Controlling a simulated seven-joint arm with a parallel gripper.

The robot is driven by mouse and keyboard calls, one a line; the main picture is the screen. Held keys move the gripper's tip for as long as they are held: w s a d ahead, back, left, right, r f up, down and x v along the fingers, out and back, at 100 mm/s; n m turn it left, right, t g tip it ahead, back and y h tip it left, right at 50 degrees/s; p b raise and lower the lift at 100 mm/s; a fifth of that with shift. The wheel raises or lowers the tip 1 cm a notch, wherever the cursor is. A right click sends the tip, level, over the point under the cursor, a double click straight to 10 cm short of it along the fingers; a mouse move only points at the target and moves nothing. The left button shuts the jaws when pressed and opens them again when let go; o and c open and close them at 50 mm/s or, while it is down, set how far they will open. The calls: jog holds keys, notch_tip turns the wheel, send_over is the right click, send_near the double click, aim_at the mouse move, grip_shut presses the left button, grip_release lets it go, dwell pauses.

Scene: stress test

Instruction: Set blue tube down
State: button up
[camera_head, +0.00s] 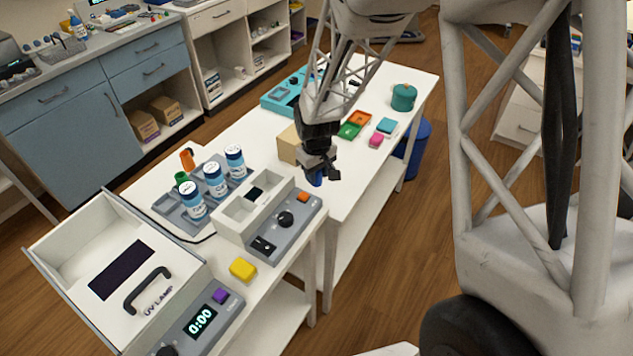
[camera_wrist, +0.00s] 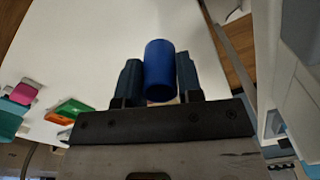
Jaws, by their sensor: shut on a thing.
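My gripper (camera_head: 320,173) is over the white table, near its front edge in the head view. In the wrist view its two dark fingers (camera_wrist: 160,82) are shut on the blue tube (camera_wrist: 160,62), one finger on each side. In the head view only a small blue part of the tube (camera_head: 315,180) shows below the fingers. I cannot tell whether the tube touches the table.
A grey device with a knob (camera_head: 286,219) and a rack with several blue bottles (camera_head: 215,180) stand left of my gripper. A beige block (camera_head: 288,145) is close behind. Orange and green trays (camera_head: 351,130) and a teal pot (camera_head: 403,97) lie farther right. Bare tabletop (camera_head: 345,190) is beside my gripper.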

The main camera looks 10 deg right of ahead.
aim_at(317, 183)
jog(key=shift+f, duration=0.15)
jog(key=shift+f, duration=1.75)
jog(key=shift+f, duration=0.1)
jog(key=o, duration=0.9)
notch_tip(317, 183, up, 12)
